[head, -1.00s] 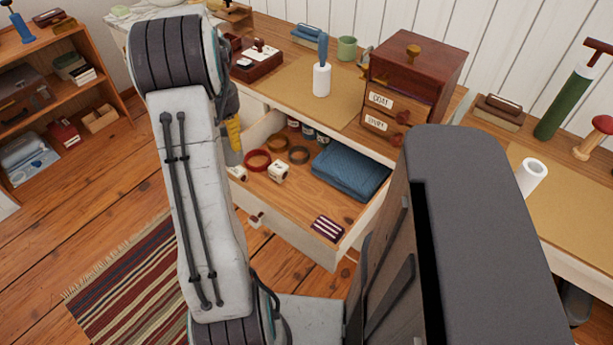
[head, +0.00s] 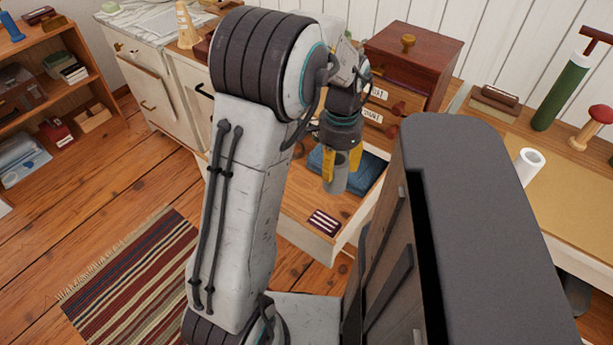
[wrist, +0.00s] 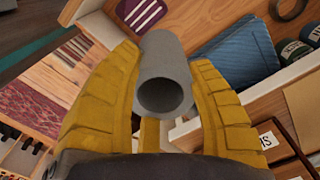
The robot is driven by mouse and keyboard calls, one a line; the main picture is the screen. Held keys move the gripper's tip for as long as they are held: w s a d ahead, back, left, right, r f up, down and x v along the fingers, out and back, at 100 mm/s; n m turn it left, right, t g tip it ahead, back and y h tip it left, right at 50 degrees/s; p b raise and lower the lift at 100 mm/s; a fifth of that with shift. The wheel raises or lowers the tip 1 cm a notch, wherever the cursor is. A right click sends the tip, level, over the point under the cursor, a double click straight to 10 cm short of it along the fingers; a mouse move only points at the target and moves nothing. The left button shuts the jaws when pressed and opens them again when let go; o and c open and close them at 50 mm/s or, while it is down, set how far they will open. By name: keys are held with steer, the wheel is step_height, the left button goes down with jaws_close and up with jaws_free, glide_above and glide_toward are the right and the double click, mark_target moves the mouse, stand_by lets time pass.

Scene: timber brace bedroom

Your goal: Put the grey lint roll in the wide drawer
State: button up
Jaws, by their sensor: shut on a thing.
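My gripper (head: 341,165) is shut on the grey lint roll (head: 335,182), which hangs upright below the yellow fingers in the head view. In the wrist view the roll (wrist: 163,55) is a hollow grey tube between both fingers. The wide drawer (head: 309,237) is pulled out from the desk. The roll appears above the drawer, in front of the folded blue cloth (head: 366,172); its exact height over the drawer floor is unclear. My arm hides the drawer's left part.
A dark striped item (head: 324,222) lies near the drawer's front right corner, with bare wood around it. A small wooden cabinet (head: 425,55) with labelled drawers stands on the desk. A white roll (head: 529,165) stands at right.

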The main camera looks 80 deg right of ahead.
step_height(320, 180, down, 2)
steer(key=shift+f+m+b, duration=0.15)
steer(key=shift+m+b, duration=0.15)
steer(key=shift+b, duration=0.1)
steer(key=shift+w+f, duration=0.2)
steer(key=shift+f, duration=0.1)
glide_toward(291, 204)
steer(key=shift+f, duration=1.1)
steer(key=shift+f, duration=0.15)
steer(key=o, duration=1.1)
steer(key=shift+o, duration=0.2)
step_height(291, 204, up, 12)
steer(key=p, duration=0.1)
steer(key=shift+r, duration=0.2)
